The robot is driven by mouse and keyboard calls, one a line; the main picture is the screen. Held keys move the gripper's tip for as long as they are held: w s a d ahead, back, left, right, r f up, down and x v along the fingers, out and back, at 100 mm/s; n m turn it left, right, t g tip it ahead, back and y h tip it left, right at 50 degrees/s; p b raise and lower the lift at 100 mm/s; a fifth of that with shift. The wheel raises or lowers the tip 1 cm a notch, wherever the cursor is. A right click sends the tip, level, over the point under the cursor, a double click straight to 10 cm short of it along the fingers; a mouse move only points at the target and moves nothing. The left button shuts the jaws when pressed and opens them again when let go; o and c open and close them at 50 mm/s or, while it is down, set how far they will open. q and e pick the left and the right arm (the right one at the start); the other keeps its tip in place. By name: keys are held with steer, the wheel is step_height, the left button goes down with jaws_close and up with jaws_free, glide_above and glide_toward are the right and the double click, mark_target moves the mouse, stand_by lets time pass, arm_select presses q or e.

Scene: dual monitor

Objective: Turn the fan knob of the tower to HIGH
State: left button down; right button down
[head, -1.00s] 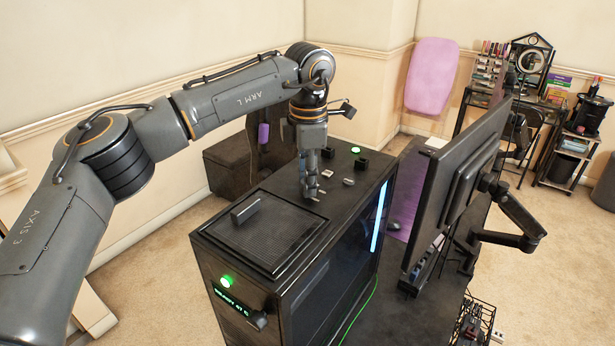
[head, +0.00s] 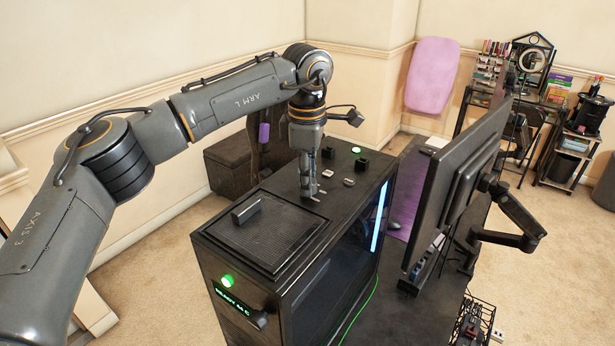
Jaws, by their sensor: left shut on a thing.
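The black tower (head: 233,279) stands in the middle of the head view, with several controls on its top. My left gripper (head: 309,193) points straight down onto the tower's top, behind the raised vent panel. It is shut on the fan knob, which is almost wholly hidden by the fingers. Small pale marks show beside the fingertips; I cannot read them or the knob's setting. My right gripper is not in view.
Two black controls (head: 361,165) (head: 328,153), a pale switch (head: 348,182) and a green light (head: 356,149) sit close to the gripper. A black handle (head: 246,212) rises from the vent panel. The monitor (head: 456,185) stands to the right.

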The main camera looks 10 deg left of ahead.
arm_select(q)
steer(key=c, duration=1)
jaws_free()
steer(key=r, duration=1.2)
steer(key=shift+s+d, duration=0.1)
steer(key=shift+s, duration=0.15)
steer(key=shift+f, duration=0.1)
